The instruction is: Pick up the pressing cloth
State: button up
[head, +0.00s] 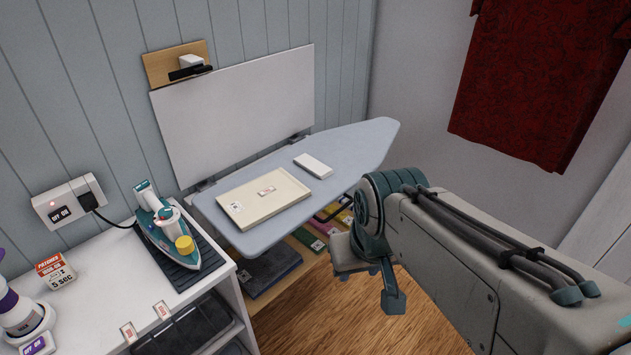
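A small white folded rectangle (313,165), which looks like the pressing cloth, lies flat on the grey-blue ironing board (362,139). I cannot read any label on it. Left of it, a cream, shallow tray-like piece (240,211) with small labels lies on the board. My gripper (371,284) hangs to the right of the board's near edge, apart from both pieces. My arm comes in from the right. The fingers are small and partly hidden by the wrist, so I cannot tell whether they are open or shut. I see nothing held.
A teal iron (164,234) stands on a dark mat on the white counter (105,268) at left, near a wall socket (70,202). A white panel (240,112) stands behind the board. Coloured items lie on a shelf under it. Red cloth (540,80) hangs at upper right.

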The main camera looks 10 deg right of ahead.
aim_at(321, 171)
jog(key=u, duration=0.5)
jog(key=k, duration=0.15)
jog(key=z, duration=1.3)
jog(key=i, duration=1.2)
jog(key=u, duration=0.8)
jog(key=i, duration=0.55)
